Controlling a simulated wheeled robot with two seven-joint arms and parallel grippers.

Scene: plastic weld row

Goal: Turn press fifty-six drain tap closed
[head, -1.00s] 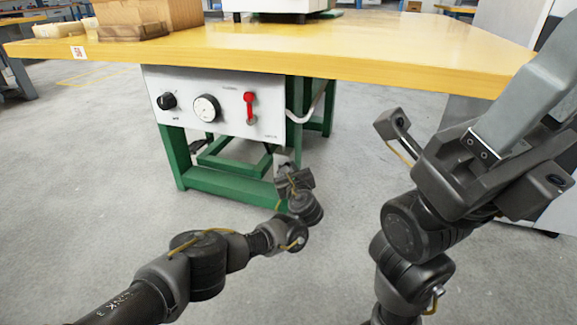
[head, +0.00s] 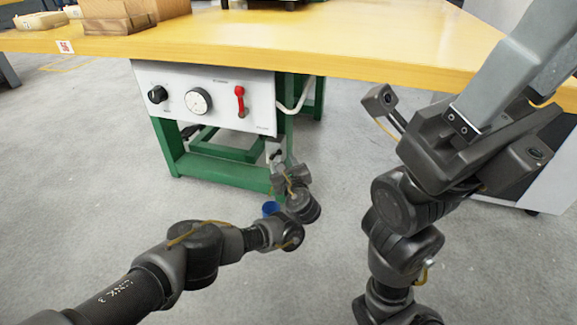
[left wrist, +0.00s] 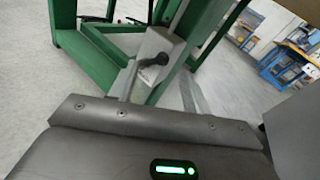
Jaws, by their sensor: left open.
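The green frame (head: 225,170) stands on the grey floor below the table (head: 300,45). Wooden blocks (head: 118,15) sit on the tabletop. Floor at front left is clear.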

